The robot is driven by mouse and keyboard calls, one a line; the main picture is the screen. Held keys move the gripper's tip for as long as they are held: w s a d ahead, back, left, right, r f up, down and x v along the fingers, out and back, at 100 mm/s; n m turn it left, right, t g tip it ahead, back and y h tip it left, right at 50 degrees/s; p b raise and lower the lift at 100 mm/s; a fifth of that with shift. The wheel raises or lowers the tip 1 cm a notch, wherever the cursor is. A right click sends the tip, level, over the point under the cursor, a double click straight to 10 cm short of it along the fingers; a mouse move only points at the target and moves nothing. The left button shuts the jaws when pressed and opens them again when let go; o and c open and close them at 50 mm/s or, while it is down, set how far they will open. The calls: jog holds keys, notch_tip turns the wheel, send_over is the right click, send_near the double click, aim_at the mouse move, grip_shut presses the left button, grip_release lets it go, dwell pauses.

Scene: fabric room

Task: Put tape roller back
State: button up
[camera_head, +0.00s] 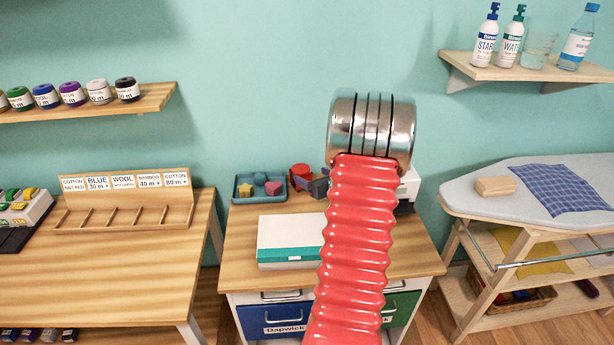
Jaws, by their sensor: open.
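My red ribbed arm rises through the middle of the view and ends in a banded metal joint in front of the desk. No gripper fingers show; the arm may hide them. I cannot pick out the tape roller for certain. A small red object (301,172) with dark round parts stands at the back of the wooden desk (236,222). A grey-blue object (319,186) lies beside it, partly behind my arm. A white and dark item (409,188) shows to the right of my arm, also partly hidden.
A teal tray (243,197) with coloured shapes and a white-green box (286,240) are on the desk. A slotted wooden rack (125,212) stands on the left table. An ironing board (530,190) is at right. Wall shelves hold spools (73,94) and bottles (486,40).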

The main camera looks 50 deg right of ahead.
jog(key=shift+v, duration=1.15)
jog(key=shift+a, duration=0.1)
jog(key=w+a+r+n+y, duration=0.3)
jog(key=a+r+n, duration=0.15)
jog(key=a, duration=0.45)
jog(key=w+a+r+n+y, duration=0.25)
jog(key=w+a+n, duration=0.2)
jog(key=a, duration=0.45)
jog(key=w+a+r+n+y, duration=0.3)
jog(key=a+r+n, duration=0.15)
jog(key=a, duration=0.45)
jog(key=s+a+r+n+g+y, duration=0.1)
jog(key=s+a+r+n+g, duration=0.3)
jog(key=a+n, duration=0.6)
jog(key=s+a+f+n+g+y, duration=0.15)
jog(key=s+a+n, duration=0.45)
jog(key=a, duration=0.9)
jog(key=s+a+r+n+h, duration=0.2)
jog(key=s+n+h, duration=0.3)
jog(key=s+n, duration=0.6)
jog(key=shift+s+a+r+n+g, duration=0.2)
jog(key=shift+s+a+n+g, duration=0.2)
jog(key=shift+s, duration=0.3)
